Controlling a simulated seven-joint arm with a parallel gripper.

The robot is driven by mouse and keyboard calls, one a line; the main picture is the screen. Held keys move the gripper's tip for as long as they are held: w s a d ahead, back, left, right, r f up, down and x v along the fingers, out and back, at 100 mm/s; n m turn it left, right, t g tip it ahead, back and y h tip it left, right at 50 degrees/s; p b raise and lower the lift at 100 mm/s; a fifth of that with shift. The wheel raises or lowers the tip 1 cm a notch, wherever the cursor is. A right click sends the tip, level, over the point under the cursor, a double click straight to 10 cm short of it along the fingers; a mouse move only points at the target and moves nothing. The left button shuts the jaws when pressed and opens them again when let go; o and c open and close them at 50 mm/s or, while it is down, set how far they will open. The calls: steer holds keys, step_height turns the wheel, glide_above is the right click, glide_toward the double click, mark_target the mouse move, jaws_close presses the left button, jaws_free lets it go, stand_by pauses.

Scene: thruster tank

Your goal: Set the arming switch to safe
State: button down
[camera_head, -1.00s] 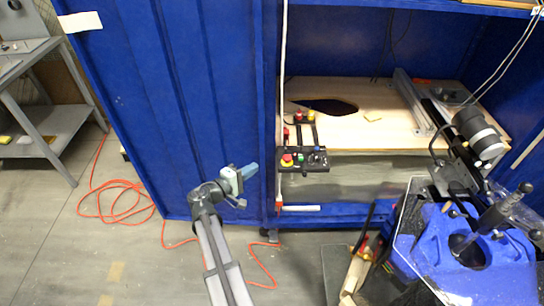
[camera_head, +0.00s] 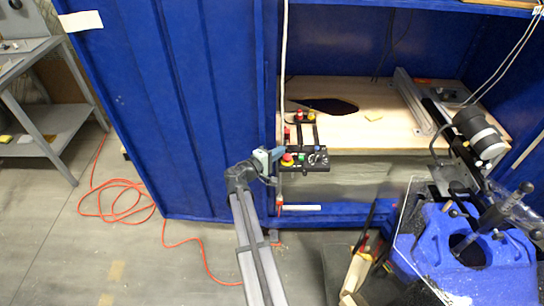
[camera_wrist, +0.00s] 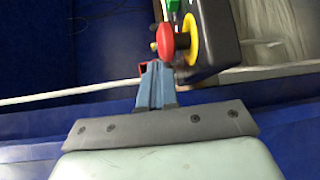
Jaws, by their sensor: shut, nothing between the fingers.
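A black control box (camera_head: 305,159) hangs at the front of the blue cabinet. It carries a red button on a yellow collar (camera_head: 287,158), a green button (camera_head: 301,157) and a dark knob (camera_head: 317,158) at its right. I cannot tell which control is the arming switch or read any marking. My gripper (camera_head: 277,153) is shut and empty, just left of the red button. In the wrist view its fingers (camera_wrist: 157,80) point at the area beside the red button (camera_wrist: 168,42) and yellow collar (camera_wrist: 190,40). Contact cannot be told. The dark knob is not visible there.
A pale vertical cable (camera_head: 283,70) runs down beside the box. More red and yellow buttons (camera_head: 305,116) sit behind it. The blue cabinet door (camera_head: 190,110) is at the left. A blue machine (camera_head: 480,250) fills the lower right.

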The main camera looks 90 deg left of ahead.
steer(key=shift+w+a, duration=0.15)
steer(key=shift+w, duration=0.05)
steer(key=shift+a+r, duration=0.6)
steer(key=shift+a, duration=0.3)
steer(key=s+d+r, duration=0.6)
steer(key=s+r, duration=0.1)
steer(key=s, duration=0.2)
steer(key=shift+s+d+r, duration=0.3)
steer(key=shift+s+r, duration=0.05)
steer(key=shift+s, duration=0.05)
